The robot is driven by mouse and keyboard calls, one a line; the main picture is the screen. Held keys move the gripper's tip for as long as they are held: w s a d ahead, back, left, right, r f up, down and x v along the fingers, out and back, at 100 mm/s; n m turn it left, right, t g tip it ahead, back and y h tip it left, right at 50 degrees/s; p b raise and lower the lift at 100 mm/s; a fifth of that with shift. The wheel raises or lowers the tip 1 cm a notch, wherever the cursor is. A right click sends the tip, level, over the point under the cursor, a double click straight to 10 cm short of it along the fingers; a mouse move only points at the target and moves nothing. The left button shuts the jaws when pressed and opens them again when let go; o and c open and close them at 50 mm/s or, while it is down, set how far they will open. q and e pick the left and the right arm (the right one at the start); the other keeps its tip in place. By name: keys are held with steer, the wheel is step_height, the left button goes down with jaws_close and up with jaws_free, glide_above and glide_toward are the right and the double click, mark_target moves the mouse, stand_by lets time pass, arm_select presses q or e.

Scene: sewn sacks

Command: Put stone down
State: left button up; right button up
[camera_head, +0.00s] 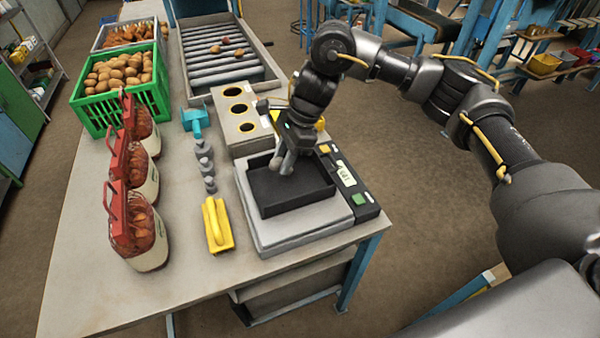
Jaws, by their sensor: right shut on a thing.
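My right gripper (284,163) points down into the black tray (316,196), near its back edge. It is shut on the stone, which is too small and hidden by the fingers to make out. The tray sits on a grey weighing scale (263,232), and its visible floor looks empty. The scale's panel (346,179) with a small display and a green button is at its right. My left gripper is not in view.
Left of the scale are a yellow-handled tool (217,225), grey weights (206,165) and three filled sacks with red tops (138,232). Behind are a green crate of potatoes (120,74), a block with round holes (238,112) and a roller conveyor (222,60). The table's front left is clear.

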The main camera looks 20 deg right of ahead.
mark_target(295, 192)
steer(key=f, duration=0.1)
steer(key=s+d+f+p, duration=0.1)
steer(key=d+f, duration=0.1)
steer(key=shift+s+d+f, duration=0.25)
steer(key=shift+d+f, duration=0.1)
steer(key=shift+f, duration=0.2)
steer(key=shift+d+f+p, duration=0.1)
steer(key=shift+p, duration=0.2)
steer(key=f+p, duration=0.1)
steer(key=p, duration=0.1)
steer(key=f+p, duration=0.1)
steer(key=shift+s+d+f, duration=0.25)
steer(key=shift+d+f, duration=0.05)
steer(key=shift+f, duration=0.45)
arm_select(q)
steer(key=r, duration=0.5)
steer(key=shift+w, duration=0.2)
arm_select(e)
steer(key=shift+f, duration=0.15)
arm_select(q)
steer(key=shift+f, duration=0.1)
arm_select(e)
steer(key=shift+f, duration=0.1)
steer(key=o, duration=0.7)
